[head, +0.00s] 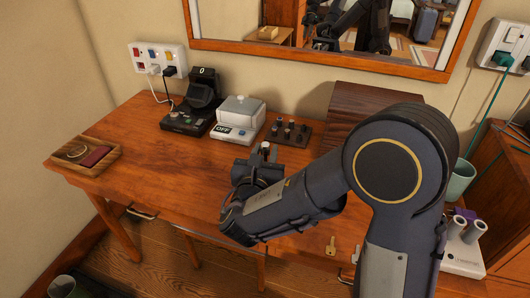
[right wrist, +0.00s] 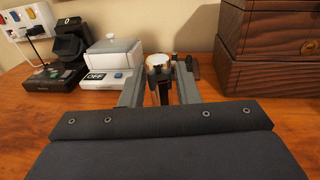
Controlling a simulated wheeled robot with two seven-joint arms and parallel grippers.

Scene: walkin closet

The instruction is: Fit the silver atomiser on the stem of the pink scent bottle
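My right gripper (head: 264,155) is low over the middle of the wooden desk, in front of a dark rack. In the right wrist view its two fingers (right wrist: 159,80) stand apart. Between them is a narrow dark upright piece with a pale, orange-rimmed round top (right wrist: 157,60); I cannot tell what it is or whether the fingers touch it. In the head view a small pale tip (head: 265,146) shows at the gripper. I cannot make out the pink scent bottle or the silver atomiser for sure. My left gripper is not in view.
The dark rack (head: 288,132) holds several small pieces. A white-lidded device (head: 240,117) marked OFF and a black device (head: 187,118) stand left of it. A wooden box (head: 362,108) is behind my arm. A wooden tray (head: 84,154) lies far left. The desk's left front is clear.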

